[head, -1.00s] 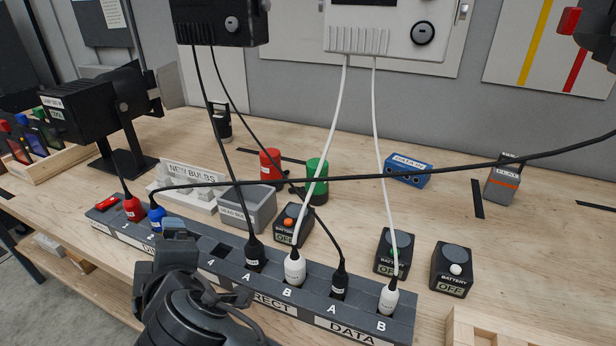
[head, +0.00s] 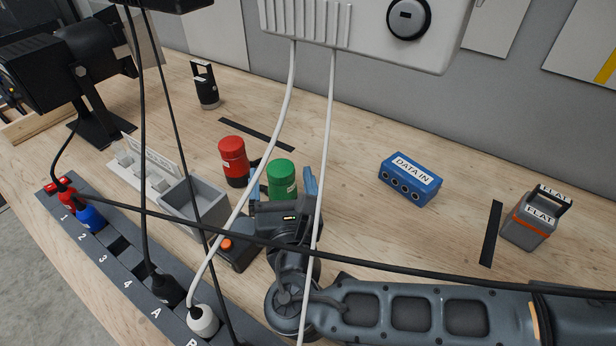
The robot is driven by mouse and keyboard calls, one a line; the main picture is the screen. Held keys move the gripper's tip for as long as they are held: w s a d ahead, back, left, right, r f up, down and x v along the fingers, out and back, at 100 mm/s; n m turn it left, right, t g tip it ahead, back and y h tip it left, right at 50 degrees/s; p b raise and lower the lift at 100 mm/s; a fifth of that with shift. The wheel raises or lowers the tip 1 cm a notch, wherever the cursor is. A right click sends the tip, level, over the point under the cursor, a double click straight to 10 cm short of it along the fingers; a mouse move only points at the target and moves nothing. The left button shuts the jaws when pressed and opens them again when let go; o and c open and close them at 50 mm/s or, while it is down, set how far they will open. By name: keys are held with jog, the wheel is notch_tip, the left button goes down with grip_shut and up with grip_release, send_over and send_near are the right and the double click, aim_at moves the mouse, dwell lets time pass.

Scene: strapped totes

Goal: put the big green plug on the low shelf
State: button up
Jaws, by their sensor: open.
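The big green plug (head: 281,171) is a green cylinder standing upright on the bench, behind my arm. My gripper (head: 284,186) is open, with one blue-grey finger on each side of the plug. I cannot tell whether either finger touches it. The plug's lower part is hidden by the gripper body. A red plug (head: 233,155) of similar shape stands just to the left. I cannot make out the low shelf in this view.
A black cable (head: 420,272) runs across in front of my arm, and white cables (head: 287,100) hang close to the gripper. A grey bin (head: 207,205) stands left, a blue DATA IN box (head: 410,178) right.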

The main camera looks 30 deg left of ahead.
aim_at(280, 161)
jog(key=shift+s+d+f+n, duration=0.2)
jog(key=shift+f+n, duration=0.1)
jog(key=shift+f, duration=0.15)
jog(key=shift+s+d+f+n, duration=0.1)
jog(key=shift+d+f+n, duration=0.15)
jog(key=shift+f, duration=0.2)
jog(key=shift+w+f+n, duration=0.1)
jog(key=shift+f+n, duration=0.05)
jog(key=shift+n, duration=0.1)
jog(key=shift+p+x, duration=0.65)
jog(key=shift+x, duration=3.15)
jog(key=shift+a+f, duration=0.1)
jog(key=shift+c, duration=0.5)
grip_shut()
